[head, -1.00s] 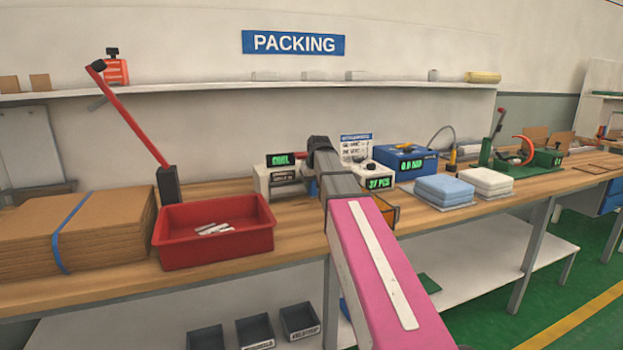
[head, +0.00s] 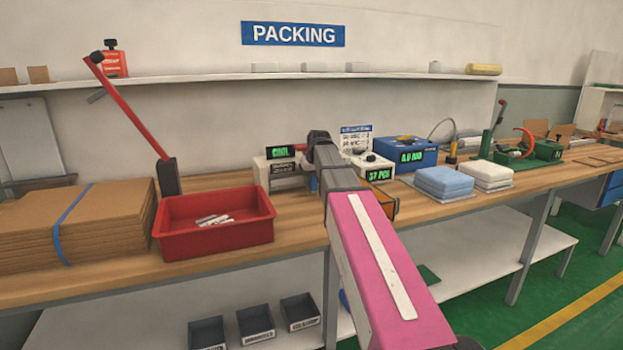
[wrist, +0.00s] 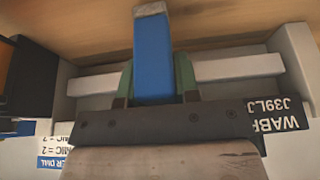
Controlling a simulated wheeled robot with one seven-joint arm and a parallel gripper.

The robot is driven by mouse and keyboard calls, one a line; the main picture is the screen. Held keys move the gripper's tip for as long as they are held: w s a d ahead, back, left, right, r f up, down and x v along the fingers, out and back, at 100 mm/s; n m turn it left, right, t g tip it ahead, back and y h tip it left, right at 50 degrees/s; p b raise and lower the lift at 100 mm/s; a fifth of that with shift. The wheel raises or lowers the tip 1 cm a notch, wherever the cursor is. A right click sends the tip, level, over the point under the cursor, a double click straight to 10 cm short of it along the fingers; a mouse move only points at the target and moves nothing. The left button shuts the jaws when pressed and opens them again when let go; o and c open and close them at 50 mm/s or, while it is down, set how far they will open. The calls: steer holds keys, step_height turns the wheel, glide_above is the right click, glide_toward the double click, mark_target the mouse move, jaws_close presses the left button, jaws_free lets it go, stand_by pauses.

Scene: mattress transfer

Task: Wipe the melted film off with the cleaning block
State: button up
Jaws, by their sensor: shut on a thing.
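My gripper (wrist: 154,82) is shut on the cleaning block (wrist: 153,50), a blue bar with a grey end, in the wrist view. Its green fingers press on both sides of the block. The grey end points away from my wrist, above or against a long white bar (wrist: 230,68) of a pale machine; I cannot tell if they touch. I cannot make out melted film on the bar. A white machine (head: 282,174) with a green-lit display stands just left of the arm's end.
A red bin (head: 215,240) with white pieces stands left of my arm, beside stacked cardboard (head: 95,225) and a tall red lever (head: 130,110). A blue box with a display (head: 405,155) and blue and white folded stacks (head: 443,182) stand to the right. A shelf (head: 200,80) runs behind.

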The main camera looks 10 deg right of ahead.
steer(key=shift+f, duration=0.8)
steer(key=shift+a, duration=0.1)
steer(key=shift+s+a+r, duration=0.1)
steer(key=shift+s+a, duration=0.1)
steer(key=shift+a, duration=0.8)
steer(key=shift+s+a+r, duration=0.1)
steer(key=shift+s+a, duration=0.1)
steer(key=shift+a, duration=0.75)
steer(key=shift+s+a+f, duration=0.1)
steer(key=shift+s+a, duration=0.1)
steer(key=shift+a, duration=0.75)
steer(key=shift+s+a+f, duration=0.1)
steer(key=shift+s+a, duration=0.1)
steer(key=shift+a, duration=0.75)
steer(key=shift+w+d, duration=0.25)
steer(key=shift+d, duration=1.05)
steer(key=shift+w+d, duration=0.3)
steer(key=shift+d, duration=1.05)
steer(key=shift+w+d, duration=0.25)
steer(key=shift+d, duration=1.05)
steer(key=shift+r, duration=0.15)
steer(key=shift+r, duration=2.95)
